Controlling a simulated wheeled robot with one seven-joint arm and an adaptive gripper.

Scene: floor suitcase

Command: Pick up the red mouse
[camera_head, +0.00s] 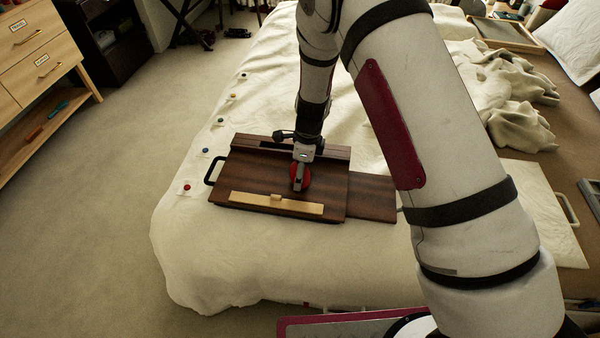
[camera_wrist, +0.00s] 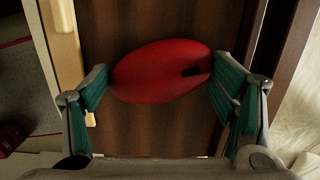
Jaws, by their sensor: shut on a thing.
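The red mouse (camera_wrist: 150,75) is a smooth oval with a small dark mark on its right part. In the wrist view it lies between the two green-padded fingers of my gripper (camera_wrist: 163,90), with a pad at each end. In the head view the mouse (camera_head: 306,178) shows as a red patch partly hidden behind my gripper (camera_head: 299,182). My gripper points down over a dark wooden board and is shut on the mouse. I cannot tell whether the mouse touches the board.
The dark wooden board (camera_head: 245,176) lies on the bed (camera_head: 190,245) and has a black handle (camera_head: 213,170) and a light wooden strip (camera_head: 270,203). Several coloured buttons lie along the bed's left side. Crumpled cloth (camera_head: 510,100) is at right. The floor at left is clear.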

